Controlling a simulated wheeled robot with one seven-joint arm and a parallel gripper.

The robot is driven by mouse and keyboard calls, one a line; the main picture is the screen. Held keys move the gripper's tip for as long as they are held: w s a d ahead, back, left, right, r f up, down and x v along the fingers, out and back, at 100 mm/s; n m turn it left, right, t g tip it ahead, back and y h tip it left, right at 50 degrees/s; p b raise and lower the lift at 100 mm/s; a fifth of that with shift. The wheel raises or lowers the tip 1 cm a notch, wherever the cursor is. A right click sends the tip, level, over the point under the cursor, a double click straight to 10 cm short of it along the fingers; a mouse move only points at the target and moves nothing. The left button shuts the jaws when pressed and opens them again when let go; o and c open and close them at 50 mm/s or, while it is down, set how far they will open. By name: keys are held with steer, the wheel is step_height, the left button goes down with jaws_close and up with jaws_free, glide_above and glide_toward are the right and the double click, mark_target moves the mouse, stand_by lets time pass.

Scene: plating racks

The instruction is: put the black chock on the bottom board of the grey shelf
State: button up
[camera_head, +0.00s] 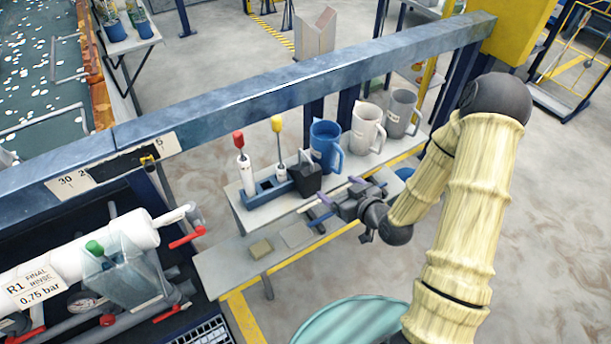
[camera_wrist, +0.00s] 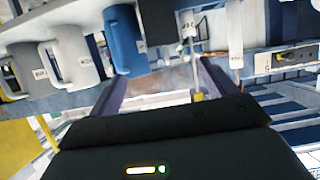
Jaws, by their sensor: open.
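The black chock (camera_head: 306,179) stands on the top board (camera_head: 252,215) of the grey shelf, between a blue jug and a blue rack. It looks like a dark block with an angled top. In the wrist view, which is upside down, the chock (camera_wrist: 157,22) is near the top edge, partly cut off. My gripper (camera_head: 336,201) is in front of the top board, apart from the chock. Its fingers (camera_wrist: 163,74) are spread and empty.
A blue jug (camera_head: 325,147), a white jug (camera_head: 365,130) and a grey jug (camera_head: 400,114) stand right of the chock. The blue rack (camera_head: 268,190) holds red-topped and yellow-topped tools. A blue beam (camera_head: 290,85) runs behind the shelf. A teal round surface (camera_head: 350,325) is at the front.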

mark_target(315, 173)
steer(key=p+x, duration=0.1)
steer(key=x, duration=1)
steer(key=shift+w+a+f+p, duration=0.1)
steer(key=shift+w+a+p, duration=0.05)
steer(key=shift+p, duration=0.25)
steer(key=shift+a+p+x, duration=0.2)
steer(key=shift+p+x, duration=0.55)
steer(key=shift+x, duration=1.8)
steer(key=shift+s, duration=0.2)
jaws_close()
